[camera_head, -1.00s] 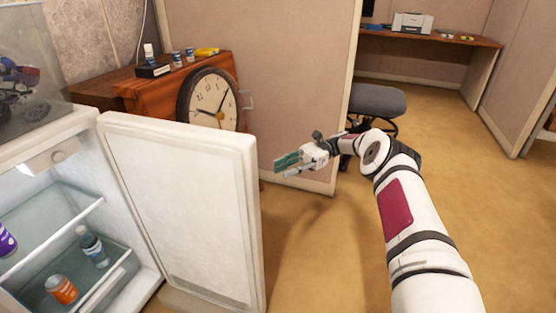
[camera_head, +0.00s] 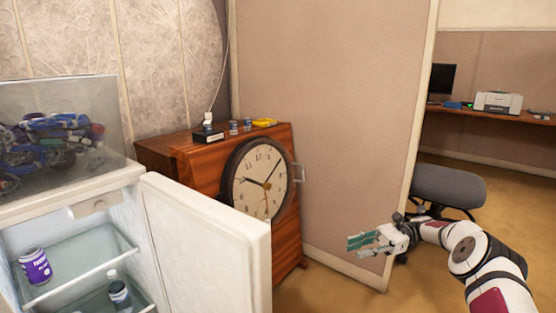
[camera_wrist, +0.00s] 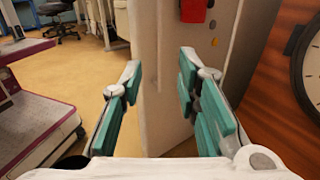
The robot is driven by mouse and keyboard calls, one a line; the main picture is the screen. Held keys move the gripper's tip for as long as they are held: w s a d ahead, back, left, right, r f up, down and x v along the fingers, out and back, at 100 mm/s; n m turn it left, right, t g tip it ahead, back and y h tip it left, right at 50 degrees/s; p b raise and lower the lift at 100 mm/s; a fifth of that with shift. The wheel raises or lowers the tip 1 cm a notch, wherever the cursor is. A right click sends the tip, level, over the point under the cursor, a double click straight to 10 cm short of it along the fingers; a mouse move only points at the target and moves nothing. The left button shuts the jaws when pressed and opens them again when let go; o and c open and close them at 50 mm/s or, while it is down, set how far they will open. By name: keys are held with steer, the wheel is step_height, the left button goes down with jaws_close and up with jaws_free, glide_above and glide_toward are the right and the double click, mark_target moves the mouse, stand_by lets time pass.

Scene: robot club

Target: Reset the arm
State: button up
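My gripper (camera_head: 370,242) is at the lower right in the head view, at the end of my white arm, in the air in front of the beige partition. In the wrist view my gripper (camera_wrist: 160,95) shows two teal-padded fingers spread wide apart with nothing between them. It is open and empty. A pale upright panel stands beyond the gap between the fingers, with a red item (camera_wrist: 194,10) near its top.
The open fridge door (camera_head: 205,240) is left of my arm; the fridge holds a purple can (camera_head: 35,266) and a bottle (camera_head: 119,292). A wooden cabinet with a large clock (camera_head: 256,180) stands behind. An office chair (camera_head: 447,187) is close behind my arm. Floor shows at right.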

steer(key=s+a+r+n+g+h, duration=0.1)
steer(key=s+a+r+n+h, duration=0.2)
steer(key=r, duration=0.4)
steer(key=s+a+r+n+h, duration=0.1)
steer(key=s+a+r+h, duration=0.25)
steer(key=r, duration=0.25)
steer(key=s+a+r+n+t+h, duration=0.1)
steer(key=s+a+r+n+h, duration=0.1)
steer(key=s+r+h, duration=0.3)
steer(key=s+a+r+n, duration=0.2)
steer(key=s+r, duration=0.2)
steer(key=s, duration=0.3)
steer(key=s+d+r+n+t+h, duration=0.1)
steer(key=s+t+h, duration=0.1)
steer(key=s, duration=0.6)
steer(key=s+d+r+n+t+h, duration=0.1)
steer(key=s+d+n+h, duration=0.1)
steer(key=s, duration=0.6)
steer(key=s+d+f+n+t+h, duration=0.1)
steer(key=s+d+f+n+t, duration=0.15)
steer(key=s, duration=0.45)
steer(key=s+d+f+n+t+h, duration=0.1)
steer(key=s+f, duration=0.3)
steer(key=s, duration=0.2)
step_height(320, 180, up, 31)
steer(key=d+t+p, duration=0.1)
steer(key=t+p, duration=0.2)
steer(key=p, duration=2.6)
steer(key=shift+s+r, duration=0.15)
